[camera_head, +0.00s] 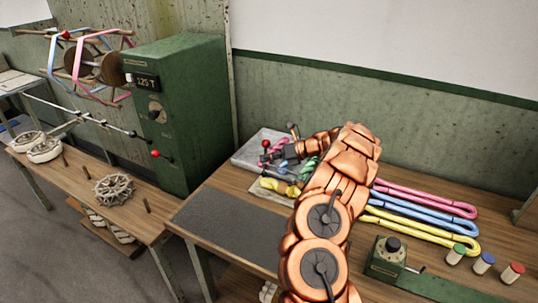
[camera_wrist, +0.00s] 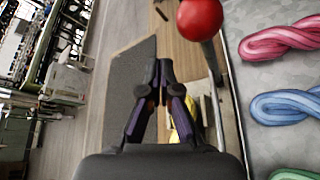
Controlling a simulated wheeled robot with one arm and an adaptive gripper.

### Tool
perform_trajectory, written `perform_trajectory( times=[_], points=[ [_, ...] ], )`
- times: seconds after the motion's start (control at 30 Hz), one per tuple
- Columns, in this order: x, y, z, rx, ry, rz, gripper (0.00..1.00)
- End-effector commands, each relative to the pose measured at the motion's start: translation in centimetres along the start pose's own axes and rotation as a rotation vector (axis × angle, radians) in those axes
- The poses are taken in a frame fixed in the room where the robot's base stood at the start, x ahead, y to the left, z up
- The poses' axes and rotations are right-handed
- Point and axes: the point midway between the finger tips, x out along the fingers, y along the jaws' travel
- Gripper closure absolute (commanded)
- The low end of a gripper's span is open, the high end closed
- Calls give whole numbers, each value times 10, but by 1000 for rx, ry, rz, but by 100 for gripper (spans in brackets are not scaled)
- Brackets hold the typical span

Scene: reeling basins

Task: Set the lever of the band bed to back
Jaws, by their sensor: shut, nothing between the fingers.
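The band bed (camera_head: 249,151) is a grey slab at the back left of the near bench, partly hidden by my arm. In the wrist view its grey surface (camera_wrist: 285,76) holds pink, blue and green twisted skeins. A lever with a red ball knob (camera_head: 265,143) stands at the bed; in the wrist view its knob (camera_wrist: 200,17) is large at the top, with a thin rod running down. My gripper (camera_head: 276,153) is at the bed close to the lever. In the wrist view my gripper (camera_wrist: 160,68) is shut and empty, left of the rod, apart from the knob.
A green cabinet (camera_head: 178,110) with a reel stands left of the bed. Pink, blue and yellow bands (camera_head: 425,221) lie right of my arm. A small green box (camera_head: 386,259) and several capped jars stand at the front right. A dark mat (camera_head: 232,226) in front is clear.

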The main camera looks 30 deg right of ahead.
Motion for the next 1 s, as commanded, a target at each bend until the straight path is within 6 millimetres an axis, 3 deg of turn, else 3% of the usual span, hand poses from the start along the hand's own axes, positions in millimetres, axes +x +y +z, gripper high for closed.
perform_trajectory(
  times=[0.07,0.27,0.7,1.0],
  points=[
    [2,3,-3,0,1,3,100],
    [-20,-6,-7,0,2,3,100],
    [-79,-24,-13,1,2,1,100],
    [-94,-27,-13,3,3,3,100]
  ],
)
